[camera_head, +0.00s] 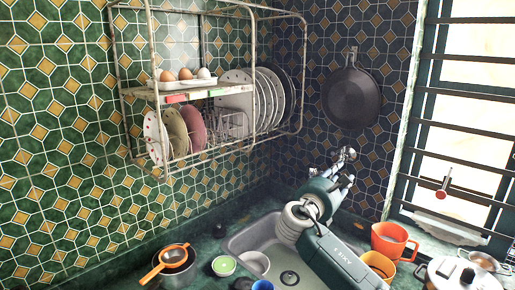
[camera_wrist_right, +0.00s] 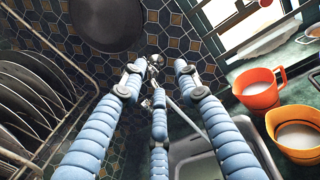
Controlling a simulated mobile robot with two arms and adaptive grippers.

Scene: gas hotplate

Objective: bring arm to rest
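My right arm reaches from the bottom right of the head view over the sink (camera_head: 238,243) towards the back corner. My right gripper (camera_head: 338,178) is at its far end, near the chrome tap (camera_head: 345,154) on the wall. In the right wrist view the blue padded fingers of the gripper (camera_wrist_right: 158,82) stand spread apart, with nothing held between them. The tap (camera_wrist_right: 153,66) shows behind the fingertips; whether they touch it I cannot tell. My left gripper is not in view.
A wall dish rack (camera_head: 205,90) with plates and eggs hangs at left. A black pan (camera_head: 351,97) hangs on the back wall.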

